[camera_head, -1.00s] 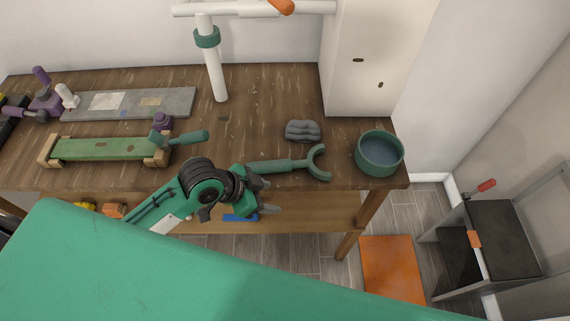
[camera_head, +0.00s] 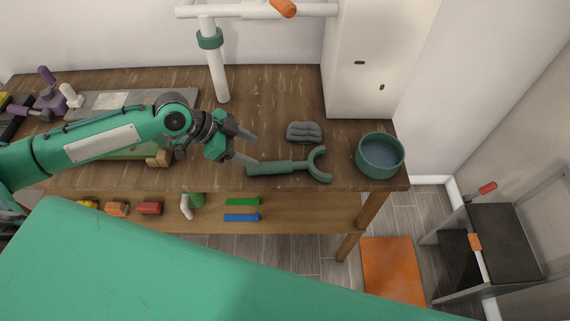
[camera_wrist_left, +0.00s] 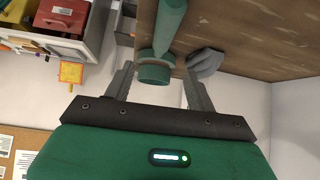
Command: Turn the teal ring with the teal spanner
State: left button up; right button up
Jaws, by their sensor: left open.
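The teal spanner (camera_head: 290,166) lies near the front edge of the wooden table, its open jaw to the right and its handle to the left. My left gripper (camera_head: 255,149) is open and empty, at the handle end of the spanner in the head view. In the left wrist view, a teal piece that looks like the spanner handle (camera_wrist_left: 168,28) shows between and beyond the two spread fingers (camera_wrist_left: 158,92). I cannot tell whether a finger touches it. The teal ring (camera_head: 209,39) sits around an upright white pipe at the back of the table. My right gripper is out of view.
A grey lump (camera_head: 304,132) lies behind the spanner, and a teal bowl (camera_head: 379,155) stands to its right. A white cabinet (camera_head: 362,70) stands at the back right. My left arm partly covers a green board (camera_head: 120,155). Small coloured blocks lie on the lower shelf (camera_head: 300,215).

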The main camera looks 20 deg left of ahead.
aim_at(280, 163)
pick_arm(q)
jog(key=p+x, duration=0.1)
jog(key=x, duration=0.5)
jog(key=shift+w+d, duration=0.1)
jog(key=p+x, duration=0.2)
jog(key=x, duration=0.2)
jog(key=shift+w+f+p, duration=0.15)
jog(key=shift+f+p, duration=0.15)
jog(key=shift+p, duration=0.05)
jog(key=shift+w+d+f, duration=0.1)
jog(key=shift+d+f, duration=0.15)
jog(key=shift+f, duration=0.05)
grip_shut()
